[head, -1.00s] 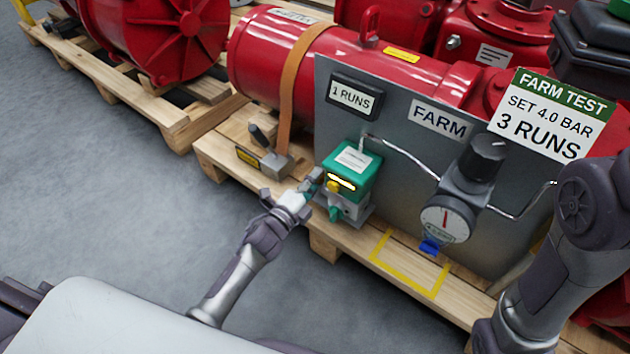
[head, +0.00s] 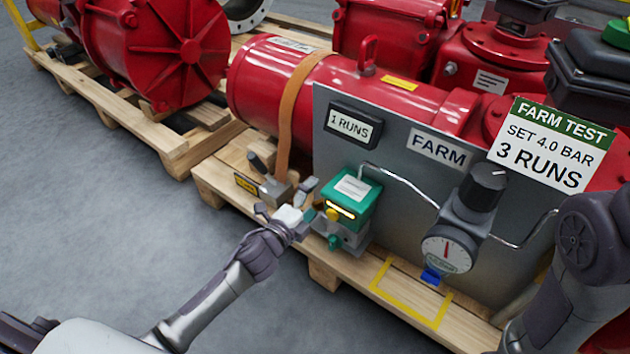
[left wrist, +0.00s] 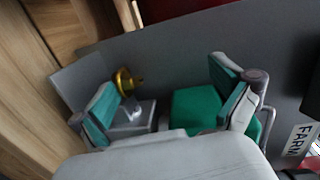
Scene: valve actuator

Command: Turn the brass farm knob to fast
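A green-topped grey valve actuator (head: 352,198) stands on the pallet against the grey panel. A brass-yellow knob (head: 333,214) shows on its front, and a brass knob also shows in the left wrist view (left wrist: 127,80). Its setting cannot be read. My left gripper (head: 308,207) is just left of the actuator, with its fingers spread. In the left wrist view my left gripper (left wrist: 170,102) is open, with nothing between its pads; the knob appears beyond the left finger and the green housing (left wrist: 192,108) behind the right finger. My right gripper is out of view.
A pressure gauge (head: 447,250) and black-capped regulator (head: 484,186) stand right of the actuator, joined by thin pipe. A "1 RUNS" display (head: 352,126) is above. A strap ratchet (head: 270,188) sits close behind my left gripper. Floor at front left is clear.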

